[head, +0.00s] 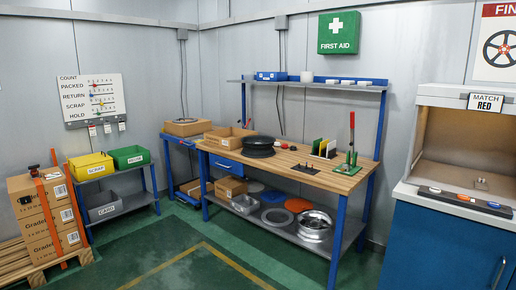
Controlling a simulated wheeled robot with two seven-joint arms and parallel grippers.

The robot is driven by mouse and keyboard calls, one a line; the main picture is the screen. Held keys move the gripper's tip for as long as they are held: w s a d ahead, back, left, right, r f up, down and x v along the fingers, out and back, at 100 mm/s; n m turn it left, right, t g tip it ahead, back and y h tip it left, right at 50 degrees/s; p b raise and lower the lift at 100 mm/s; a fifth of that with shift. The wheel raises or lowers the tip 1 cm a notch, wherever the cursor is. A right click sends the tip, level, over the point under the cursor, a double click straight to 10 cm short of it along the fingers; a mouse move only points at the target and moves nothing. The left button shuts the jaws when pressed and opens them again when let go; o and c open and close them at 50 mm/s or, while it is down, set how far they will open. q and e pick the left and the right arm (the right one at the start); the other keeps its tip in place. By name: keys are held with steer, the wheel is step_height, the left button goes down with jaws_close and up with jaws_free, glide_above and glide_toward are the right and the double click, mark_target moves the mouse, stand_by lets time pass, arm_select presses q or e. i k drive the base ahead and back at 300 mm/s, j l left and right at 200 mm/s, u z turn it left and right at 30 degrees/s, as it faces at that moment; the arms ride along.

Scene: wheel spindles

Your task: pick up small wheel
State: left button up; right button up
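No gripper of mine is in view. A black wheel or tyre-like ring (258,147) lies flat on the wooden workbench top (338,181), left of its middle. A shiny silver wheel (313,224) lies on the bench's lower shelf at the right. Beside it on that shelf are an orange disc (298,204), a grey round piece (276,217) and a blue disc (272,197). I cannot tell which of these is the small wheel.
Cardboard boxes (230,187) share the lower shelf. The bench top holds an open carton (221,139), upright panels (324,148) and a red-handled tool (351,139). A blue cabinet (440,240) stands right, stacked cartons (46,214) left. The green floor (165,255) before the bench is clear.

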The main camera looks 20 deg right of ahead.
mark_target(256, 146)
steer(key=i+l+z, duration=0.15)
steer(key=i, duration=0.8)
steer(key=i+j+z, duration=0.15)
steer(key=i, duration=0.85)
steer(key=i+j+z, duration=0.2)
steer(key=i, duration=0.75)
steer(key=l, duration=0.1)
